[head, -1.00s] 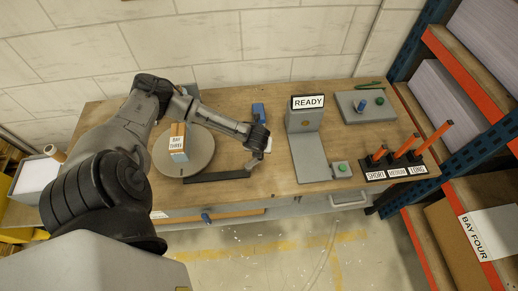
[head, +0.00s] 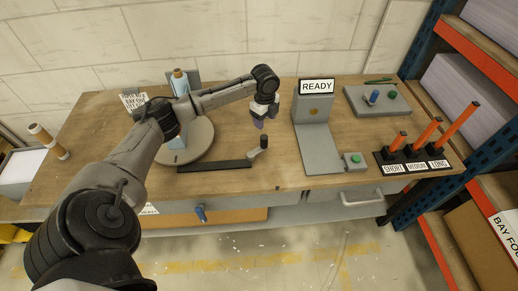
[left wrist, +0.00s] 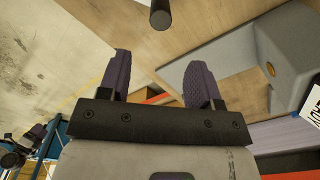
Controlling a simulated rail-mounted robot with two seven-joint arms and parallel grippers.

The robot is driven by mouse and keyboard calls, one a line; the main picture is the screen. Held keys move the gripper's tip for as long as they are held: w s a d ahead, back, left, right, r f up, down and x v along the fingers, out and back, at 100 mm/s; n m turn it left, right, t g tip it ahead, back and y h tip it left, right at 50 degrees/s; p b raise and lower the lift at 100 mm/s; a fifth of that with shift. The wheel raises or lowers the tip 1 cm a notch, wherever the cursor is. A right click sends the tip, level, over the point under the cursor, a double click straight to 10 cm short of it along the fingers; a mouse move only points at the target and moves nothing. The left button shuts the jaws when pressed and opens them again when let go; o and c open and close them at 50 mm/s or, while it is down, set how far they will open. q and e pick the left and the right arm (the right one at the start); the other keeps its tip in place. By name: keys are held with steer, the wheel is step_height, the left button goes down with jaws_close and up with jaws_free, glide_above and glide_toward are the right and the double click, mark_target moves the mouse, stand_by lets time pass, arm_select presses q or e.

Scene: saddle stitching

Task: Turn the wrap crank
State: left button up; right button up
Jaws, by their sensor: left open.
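The wrap crank is a dark bar (head: 214,166) in front of the round grey turntable (head: 203,146), with an upright knob (head: 264,142) at its right end.
A grey stand with a READY sign (head: 317,87) is right of my left gripper. A green-button box (head: 354,160) and a rack of orange-handled tools (head: 412,158) stand farther right. A blue knob (head: 200,214) sticks out at the bench front. The bench front near the crank is clear.

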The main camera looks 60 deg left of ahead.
mark_target(263, 142)
arm_select(q)
steer(key=shift+w+a+f, duration=0.1)
steer(key=shift+a+f, duration=0.25)
steer(key=shift+a, duration=0.1)
step_height(263, 142, down, 12)
steer(key=shift+d+r+b, duration=0.1)
steer(key=shift+d+b, duration=0.05)
steer(key=shift+b, duration=0.9)
steer(key=shift+f, duration=0.6)
arm_select(e)
steer(key=shift+w+a+f, duration=0.1)
steer(key=shift+a+f, duration=0.2)
steer(key=shift+f, duration=0.3)
steer(key=shift+w+a+f, duration=0.1)
steer(key=shift+a+f, duration=0.15)
steer(key=shift+f, duration=0.3)
arm_select(q)
steer(key=c, duration=0.4)
jaws_close()
